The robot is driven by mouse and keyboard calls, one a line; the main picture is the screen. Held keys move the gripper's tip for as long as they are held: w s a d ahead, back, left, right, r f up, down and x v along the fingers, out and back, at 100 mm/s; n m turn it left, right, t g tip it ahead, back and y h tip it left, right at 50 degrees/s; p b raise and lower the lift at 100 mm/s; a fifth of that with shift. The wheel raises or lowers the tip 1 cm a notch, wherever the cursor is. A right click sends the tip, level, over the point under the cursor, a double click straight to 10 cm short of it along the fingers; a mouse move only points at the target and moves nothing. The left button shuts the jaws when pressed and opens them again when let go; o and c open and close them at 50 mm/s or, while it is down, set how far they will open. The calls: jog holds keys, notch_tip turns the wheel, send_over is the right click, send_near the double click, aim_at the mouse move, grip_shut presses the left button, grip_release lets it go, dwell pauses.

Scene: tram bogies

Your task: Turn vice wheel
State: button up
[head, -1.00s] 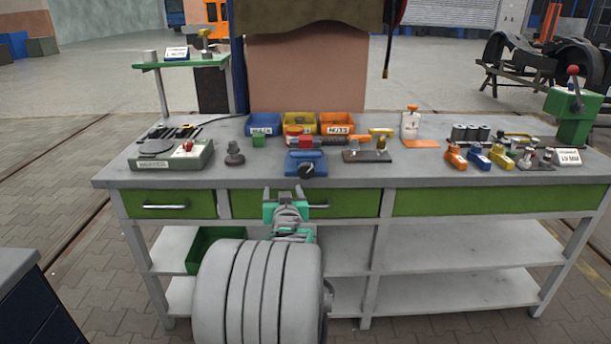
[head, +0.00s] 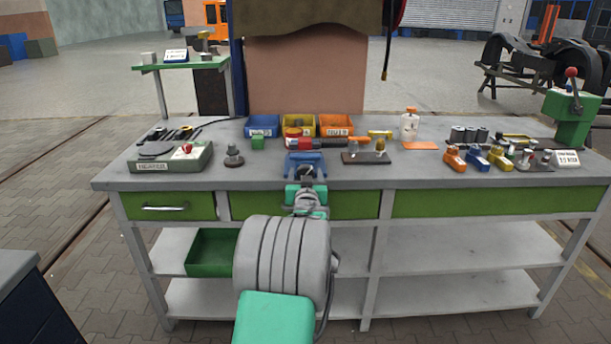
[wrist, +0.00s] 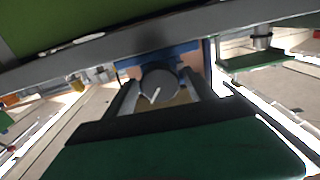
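The blue vice (head: 297,157) stands at the front edge of the bench, near the middle. Its dark round wheel (wrist: 160,80) faces me in the wrist view and carries a white pointer line. In the head view my gripper hides most of the wheel. My gripper (head: 306,174) is at the bench edge, directly in front of the vice. In the wrist view its two fingers are spread apart, one on each side of the wheel. I cannot tell whether either finger touches it.
The grey bench (head: 240,177) has green drawers below its edge, close to my arm. A heater box (head: 172,157) and a grey knob-topped piece (head: 233,155) stand left of the vice. A dark plate with fittings (head: 365,158) lies to the right. Bins stand behind.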

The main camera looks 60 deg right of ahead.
jog(key=c, duration=1.2)
jog(key=shift+f+m+b, duration=0.15)
jog(key=shift+m+b, duration=0.25)
jog(key=shift+b, duration=0.1)
